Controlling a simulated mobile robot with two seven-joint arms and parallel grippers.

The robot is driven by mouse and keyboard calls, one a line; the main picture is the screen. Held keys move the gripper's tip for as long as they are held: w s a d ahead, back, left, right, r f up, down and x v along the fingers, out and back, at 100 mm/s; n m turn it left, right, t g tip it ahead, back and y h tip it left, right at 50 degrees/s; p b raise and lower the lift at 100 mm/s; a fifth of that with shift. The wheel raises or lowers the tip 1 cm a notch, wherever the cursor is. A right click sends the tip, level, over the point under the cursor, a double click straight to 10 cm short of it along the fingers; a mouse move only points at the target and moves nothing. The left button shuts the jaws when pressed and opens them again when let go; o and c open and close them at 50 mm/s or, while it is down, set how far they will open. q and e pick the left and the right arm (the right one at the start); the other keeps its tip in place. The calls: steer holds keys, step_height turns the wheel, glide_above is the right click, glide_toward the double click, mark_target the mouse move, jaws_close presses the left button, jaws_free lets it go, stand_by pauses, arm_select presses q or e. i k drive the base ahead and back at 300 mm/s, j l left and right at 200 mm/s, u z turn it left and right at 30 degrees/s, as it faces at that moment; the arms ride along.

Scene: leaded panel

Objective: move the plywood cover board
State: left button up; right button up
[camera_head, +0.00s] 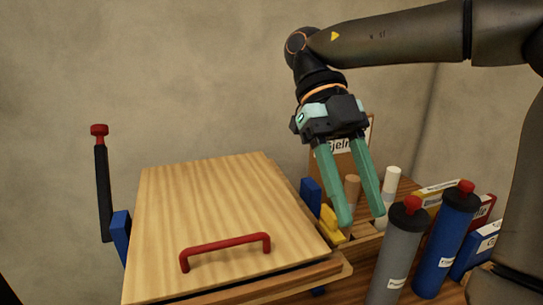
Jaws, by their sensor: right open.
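The plywood cover board (215,205) is a pale, wood-grained square panel lying flat in the lower left. A red bar handle (228,247) stands up near its front edge. My right gripper (362,220) has two green fingers spread apart and pointing down. It is empty and hangs to the right of the board, near its right edge. What lies under the board is mostly hidden. My left gripper does not show.
A black bar with a red knob (99,131) and a blue block (120,237) stand left of the board. A grey cartridge (396,256) and a blue cartridge (444,240) stand at the right. Boxes (484,247) and a yellow piece (331,222) crowd the area near my gripper.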

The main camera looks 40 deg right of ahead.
mark_target(199, 226)
steer(key=k, duration=1)
